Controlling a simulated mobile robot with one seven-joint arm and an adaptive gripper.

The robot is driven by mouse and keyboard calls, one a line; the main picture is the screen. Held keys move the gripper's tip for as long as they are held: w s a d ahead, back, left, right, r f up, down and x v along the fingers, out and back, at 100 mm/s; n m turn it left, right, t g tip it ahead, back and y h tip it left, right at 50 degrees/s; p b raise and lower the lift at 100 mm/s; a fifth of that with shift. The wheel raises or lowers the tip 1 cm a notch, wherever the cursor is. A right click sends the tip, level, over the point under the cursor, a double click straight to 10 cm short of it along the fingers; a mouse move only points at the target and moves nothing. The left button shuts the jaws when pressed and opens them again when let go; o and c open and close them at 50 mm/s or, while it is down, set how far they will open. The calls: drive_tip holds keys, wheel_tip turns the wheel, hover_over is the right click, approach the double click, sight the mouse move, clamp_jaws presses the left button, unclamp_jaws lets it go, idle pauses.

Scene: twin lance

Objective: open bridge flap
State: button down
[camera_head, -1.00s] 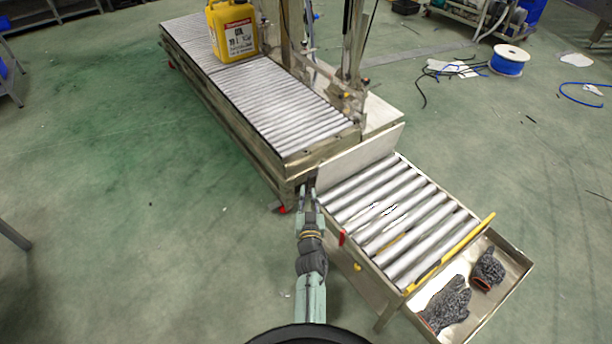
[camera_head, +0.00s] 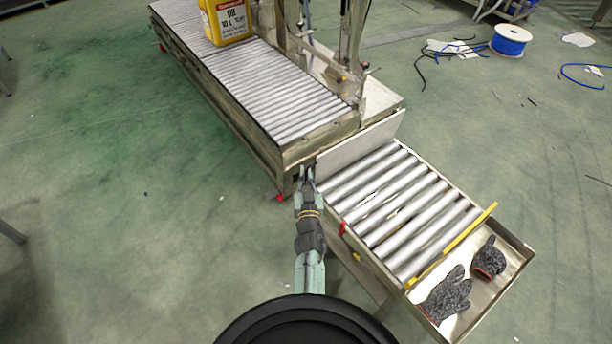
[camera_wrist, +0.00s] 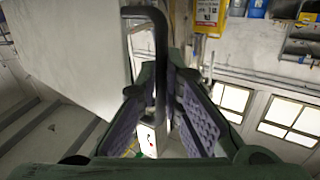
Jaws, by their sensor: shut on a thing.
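The bridge flap is a pale metal plate (camera_head: 362,143) that stands tilted up between the long roller conveyor (camera_head: 270,90) and the short roller section (camera_head: 400,205). In the wrist view the flap (camera_wrist: 70,50) fills the upper left as a broad grey panel. A dark bent bar handle (camera_wrist: 160,60) comes off its edge. My gripper (camera_wrist: 165,110) has its ridged pads on both sides of this bar and is shut on it. In the head view my gripper (camera_head: 306,178) is at the flap's near left end; the handle is hidden there.
A yellow can (camera_head: 228,20) stands on the long conveyor. A yellow bar (camera_head: 452,245) crosses the short section's end, beside a tray (camera_head: 513,272) with dark gloves (camera_head: 446,296). A blue cable spool (camera_head: 510,40) is at the back right. The floor to the left is clear.

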drive_tip(key=shift+w+r+p, duration=0.15)
drive_tip(key=shift+r+p, duration=0.1)
drive_tip(key=shift+p, duration=0.3)
